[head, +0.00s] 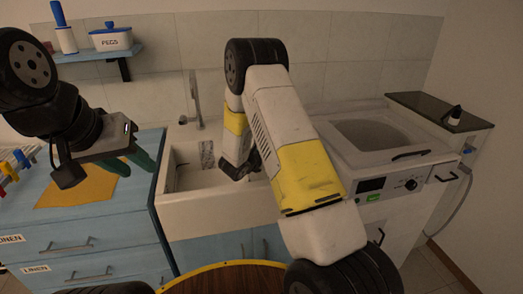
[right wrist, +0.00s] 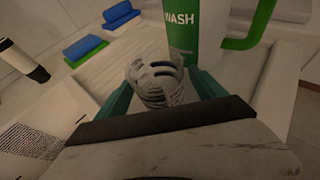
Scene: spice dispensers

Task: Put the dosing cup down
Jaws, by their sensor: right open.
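In the right wrist view my right gripper (right wrist: 160,76) is open. Its teal fingers stand on either side of a small rounded grey-and-white striped thing (right wrist: 157,84). I cannot tell for sure that this is the dosing cup, or whether the fingers touch it. A white and green bottle marked WASH (right wrist: 197,30) stands just behind it. In the head view my right arm hides the right gripper. My left gripper (head: 140,162) hangs over the blue drawer unit at the left, its dark green fingers apart and nothing seen between them.
The white sink (head: 215,215) and the washing machine (head: 400,165) lie at the middle and right. A yellow mat (head: 75,192) lies on the drawer unit.

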